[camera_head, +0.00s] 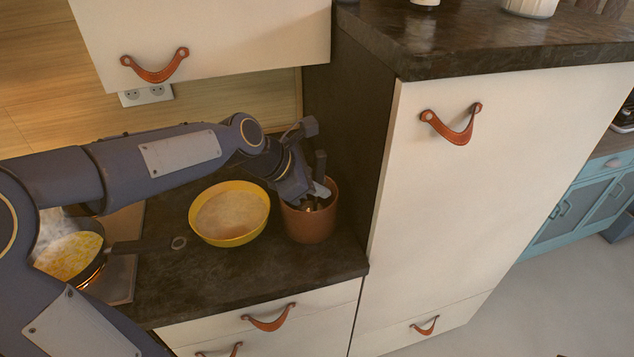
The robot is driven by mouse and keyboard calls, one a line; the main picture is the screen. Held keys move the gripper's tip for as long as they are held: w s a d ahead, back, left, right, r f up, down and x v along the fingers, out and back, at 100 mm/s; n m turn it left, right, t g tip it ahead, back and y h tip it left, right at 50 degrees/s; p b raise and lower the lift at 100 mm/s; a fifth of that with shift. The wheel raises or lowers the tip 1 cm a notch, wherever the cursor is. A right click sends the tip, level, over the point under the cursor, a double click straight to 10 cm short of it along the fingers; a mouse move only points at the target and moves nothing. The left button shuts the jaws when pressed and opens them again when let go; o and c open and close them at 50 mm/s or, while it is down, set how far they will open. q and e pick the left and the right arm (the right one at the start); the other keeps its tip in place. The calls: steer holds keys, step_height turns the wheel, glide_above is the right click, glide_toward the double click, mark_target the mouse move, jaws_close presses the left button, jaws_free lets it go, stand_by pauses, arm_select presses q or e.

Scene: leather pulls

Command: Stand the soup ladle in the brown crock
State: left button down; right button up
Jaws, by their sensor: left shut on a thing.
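The brown crock (309,226) stands upright on the dark counter, close to the tall cabinet's side. My left gripper (317,191) reaches down at the crock's mouth, with its fingers at or just inside the rim. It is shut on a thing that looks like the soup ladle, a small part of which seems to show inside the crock. The gripper and the crock wall hide most of it, so I cannot tell whether it touches the bottom. My right gripper is not in view.
A yellow bowl (228,236) stands just left of the crock. A pan (70,256) with yellow food steams on the hob, its handle pointing toward the bowl. A tall white cabinet (470,190) closes off the right side. The counter's front strip is clear.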

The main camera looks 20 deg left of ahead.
arm_select(q)
steer(key=c, duration=1.3)
jaws_free()
steer(key=shift+o, duration=0.2)
steer(key=v, duration=0.7)
steer(key=shift+s+a+r, duration=0.2)
steer(key=shift+s+r, duration=0.05)
step_height(320, 180, up, 3)
steer(key=p, duration=0.3)
steer(key=shift+p, duration=0.35)
